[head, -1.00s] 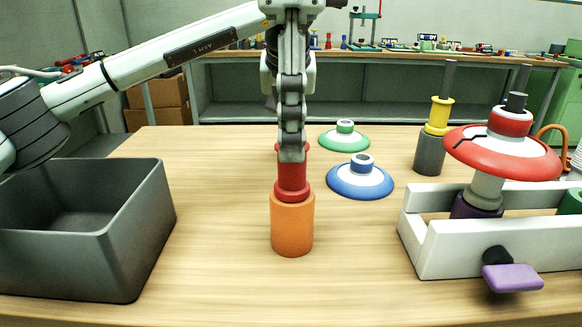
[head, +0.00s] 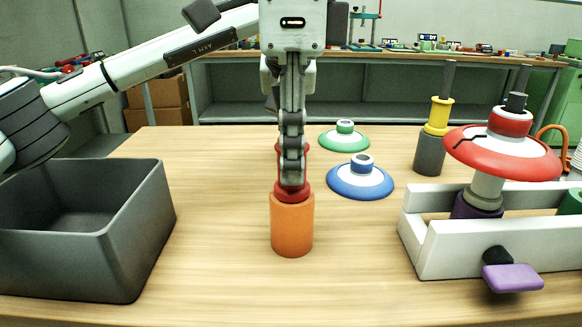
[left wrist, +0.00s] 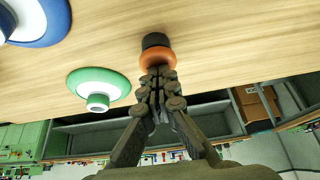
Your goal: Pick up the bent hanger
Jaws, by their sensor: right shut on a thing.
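I see nothing that I can make out as a bent hanger. The piece stands on an orange cylinder (head: 292,228) and is partly hidden by the fingers. In the left wrist view, my left gripper's fingers (left wrist: 158,78) lie close together at an orange rounded piece (left wrist: 157,57) with a dark stub (left wrist: 155,41). I cannot tell whether they grip it.
A grey open bin (head: 150,235) stands at the left of the wooden table. Blue (head: 345,183) and green (head: 330,138) discs lie behind the cylinder. A white rack (head: 440,255) stands at the right with a red-and-white disc (head: 470,150) above it. Table in front is clear.

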